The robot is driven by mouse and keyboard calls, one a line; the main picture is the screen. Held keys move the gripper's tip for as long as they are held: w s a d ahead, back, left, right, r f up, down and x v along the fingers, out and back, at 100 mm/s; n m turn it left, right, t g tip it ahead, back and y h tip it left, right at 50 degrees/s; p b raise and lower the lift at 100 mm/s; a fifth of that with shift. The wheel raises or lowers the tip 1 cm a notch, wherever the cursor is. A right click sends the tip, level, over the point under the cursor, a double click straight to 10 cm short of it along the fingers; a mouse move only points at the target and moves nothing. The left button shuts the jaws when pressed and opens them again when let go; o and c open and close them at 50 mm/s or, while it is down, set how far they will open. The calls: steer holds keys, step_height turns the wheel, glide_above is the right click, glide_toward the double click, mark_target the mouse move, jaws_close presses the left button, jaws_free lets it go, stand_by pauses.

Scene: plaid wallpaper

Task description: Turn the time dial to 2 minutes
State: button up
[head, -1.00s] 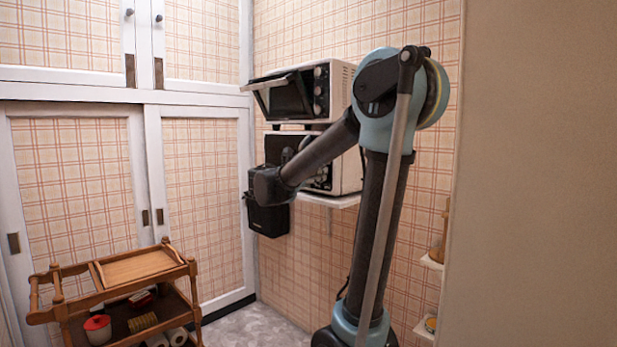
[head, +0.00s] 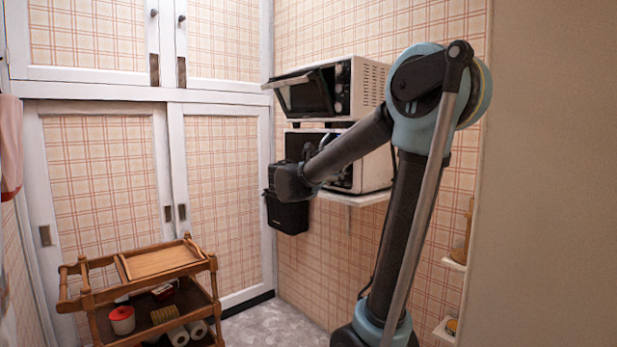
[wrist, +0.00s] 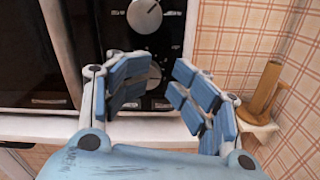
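In the wrist view my gripper (wrist: 160,66) is open and empty, its blue-padded fingers spread in front of a black control panel (wrist: 168,50). A round grey dial (wrist: 150,78) shows between the fingers, partly behind the left one. Another round dial (wrist: 145,15) with a pale pointer bar sits above it. The dial markings are too small to read, and contact is not clear. In the head view my wrist (head: 293,183) is in front of the lower white microwave (head: 376,165) and hides most of its front; the fingers are hard to make out there.
A toaster oven (head: 365,88) with its door tilted open stands above the microwave. Both are over a white wall shelf (head: 355,199). A wooden cart (head: 160,262) stands at left. A small shelf with a wooden holder (wrist: 262,95) is at right.

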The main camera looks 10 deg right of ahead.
steer(key=v, duration=1.9)
steer(key=shift+a, duration=0.25)
stand_by(1.4)
steer(key=shift+s, duration=0.1)
